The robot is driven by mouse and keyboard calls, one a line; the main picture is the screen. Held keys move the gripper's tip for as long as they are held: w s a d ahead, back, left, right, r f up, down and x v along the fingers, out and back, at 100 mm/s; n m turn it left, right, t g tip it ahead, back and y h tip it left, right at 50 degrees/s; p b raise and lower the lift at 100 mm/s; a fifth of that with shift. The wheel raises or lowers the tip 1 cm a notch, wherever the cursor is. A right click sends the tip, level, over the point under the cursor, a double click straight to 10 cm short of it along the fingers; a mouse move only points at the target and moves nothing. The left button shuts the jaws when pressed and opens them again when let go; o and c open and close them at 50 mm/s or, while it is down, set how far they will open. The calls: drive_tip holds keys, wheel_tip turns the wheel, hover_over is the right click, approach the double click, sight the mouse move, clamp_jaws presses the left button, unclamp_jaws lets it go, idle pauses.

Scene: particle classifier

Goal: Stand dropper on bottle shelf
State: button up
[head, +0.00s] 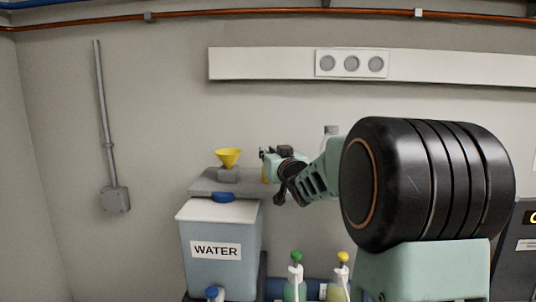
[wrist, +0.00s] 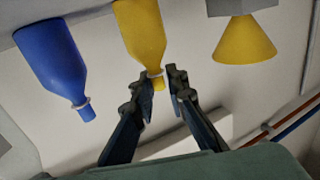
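In the wrist view a yellow bottle (wrist: 140,30), likely the dropper, has its narrow neck between the fingertips of my gripper (wrist: 160,84). The fingers are apart; a thin gap seems to show on the neck's right side. The bottle's base is cut off at the picture's top edge, so its contact with the shelf is hidden. A blue bottle (wrist: 50,55) stands to its left. In the head view my gripper (head: 268,160) is at the right end of the grey shelf (head: 205,182), with a sliver of yellow beside it.
Below are the WATER tank (head: 220,268), a green-topped bottle (head: 295,280) and a yellow-topped bottle (head: 341,275). My arm blocks the right.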

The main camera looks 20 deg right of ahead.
drive_tip(key=shift+o, duration=1.1)
drive_tip(key=shift+r, duration=0.15)
drive_tip(key=s, duration=1.2)
drive_tip(key=shift+a+p, duration=0.15)
drive_tip(key=shift+p, duration=0.2)
